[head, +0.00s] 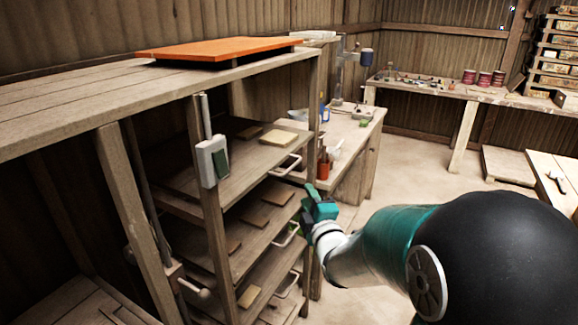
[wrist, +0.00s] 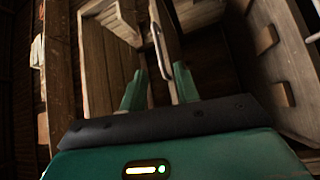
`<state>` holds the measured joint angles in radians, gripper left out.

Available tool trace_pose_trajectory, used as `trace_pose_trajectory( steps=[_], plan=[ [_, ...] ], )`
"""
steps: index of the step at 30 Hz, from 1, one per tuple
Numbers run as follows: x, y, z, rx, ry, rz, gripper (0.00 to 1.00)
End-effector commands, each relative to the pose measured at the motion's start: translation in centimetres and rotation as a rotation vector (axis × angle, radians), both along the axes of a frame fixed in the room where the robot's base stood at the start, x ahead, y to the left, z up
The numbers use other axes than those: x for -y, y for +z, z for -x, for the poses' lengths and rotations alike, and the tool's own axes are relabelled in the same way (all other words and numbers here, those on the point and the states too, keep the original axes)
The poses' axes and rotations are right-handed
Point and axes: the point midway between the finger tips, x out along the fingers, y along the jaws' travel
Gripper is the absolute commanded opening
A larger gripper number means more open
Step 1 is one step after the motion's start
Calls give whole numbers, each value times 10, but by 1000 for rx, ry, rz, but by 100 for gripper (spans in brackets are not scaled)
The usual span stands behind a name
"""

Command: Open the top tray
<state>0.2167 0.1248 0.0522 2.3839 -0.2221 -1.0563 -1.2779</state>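The top tray (head: 262,150) is a wooden board sliding in a wooden rack, with tan tiles on it and a pale metal bar handle (head: 287,167) at its front. My gripper (head: 312,196), green, is in front of the rack, a little right of and below that handle in the head view. In the wrist view my gripper (wrist: 160,88) has its two green fingers apart, with nothing held. A thin metal bar handle (wrist: 158,42) shows ahead, its near end lined up between the fingertips. Contact with it, and which tray it belongs to, I cannot tell.
Lower trays (head: 245,238) with handles and tiles sit beneath. An orange board (head: 220,49) lies on top of the rack. A white box (head: 212,160) is on a rack post. A workbench (head: 345,133) stands behind. Floor (head: 410,165) is open to the right.

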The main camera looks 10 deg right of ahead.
Motion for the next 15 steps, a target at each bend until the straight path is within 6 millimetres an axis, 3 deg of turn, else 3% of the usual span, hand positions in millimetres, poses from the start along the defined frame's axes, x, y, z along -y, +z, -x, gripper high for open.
trace_pose_trajectory(
  steps=[8, 15],
  plan=[
    [0, 2, -17, 33, 2, 29, 31],
    [-1, 8, -61, 33, 3, 28, 31]
  ],
)
